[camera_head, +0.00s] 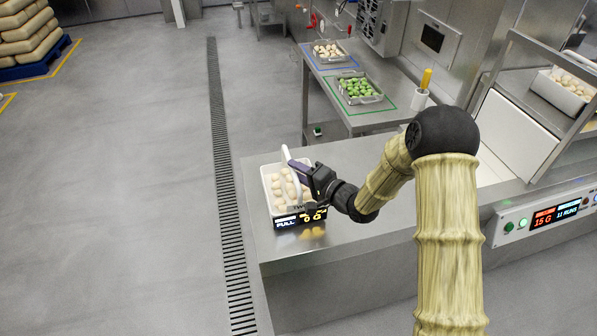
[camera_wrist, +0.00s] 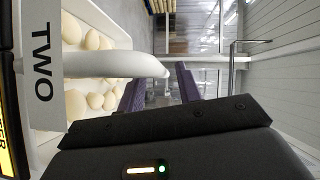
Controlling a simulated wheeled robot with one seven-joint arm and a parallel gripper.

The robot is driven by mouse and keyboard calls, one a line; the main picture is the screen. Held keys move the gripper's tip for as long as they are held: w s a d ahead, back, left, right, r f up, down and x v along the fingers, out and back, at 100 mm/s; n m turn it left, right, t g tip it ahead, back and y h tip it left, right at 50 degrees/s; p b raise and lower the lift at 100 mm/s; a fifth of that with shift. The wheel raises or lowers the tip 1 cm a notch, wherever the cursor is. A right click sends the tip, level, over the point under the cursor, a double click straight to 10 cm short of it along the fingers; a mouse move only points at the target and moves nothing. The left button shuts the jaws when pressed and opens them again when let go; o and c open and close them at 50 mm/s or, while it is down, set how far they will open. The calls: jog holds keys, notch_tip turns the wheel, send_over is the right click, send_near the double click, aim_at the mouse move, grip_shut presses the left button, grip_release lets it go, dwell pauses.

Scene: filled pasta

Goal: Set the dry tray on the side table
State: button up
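A white tray (camera_head: 268,190) of pale round pasta, with an arched white handle (camera_head: 290,178), sits at the left end of the steel counter. In the wrist view the tray (camera_wrist: 75,18) and handle (camera_wrist: 110,65) are close, beside a label reading TWO. No marking shows that this is the dry tray. My gripper (camera_head: 297,170) is at the handle. In the wrist view its purple fingers (camera_wrist: 158,85) are apart, with the handle's far end showing between them and a gap at the right finger. The side table (camera_head: 322,72) stands behind, with blue and green outlined areas.
The blue area holds a tray of pale pieces (camera_head: 328,50); the green area holds a tray of green pieces (camera_head: 358,90). A container with a yellow-handled tool (camera_head: 420,98) stands at the table's right. A display (camera_head: 300,217) reading FULL fronts the white tray. The counter's middle (camera_head: 350,158) is bare.

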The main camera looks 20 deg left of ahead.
jog(key=b+v, duration=0.1)
jog(key=v, duration=1.1)
jog(key=shift+b, duration=0.4)
jog(key=shift+r, duration=0.15)
jog(key=d+n+h, duration=0.2)
jog(key=d+h, duration=1)
jog(key=d, duration=0.4)
jog(key=s+d+g+h, duration=0.1)
jog(key=s+d+g, duration=0.1)
jog(key=s, duration=0.5)
jog(key=s+d+r+n+g+h, duration=0.1)
jog(key=s+d+g+h, duration=0.1)
jog(key=s+d, duration=0.3)
jog(key=s, duration=0.3)
jog(key=shift+r, duration=0.3)
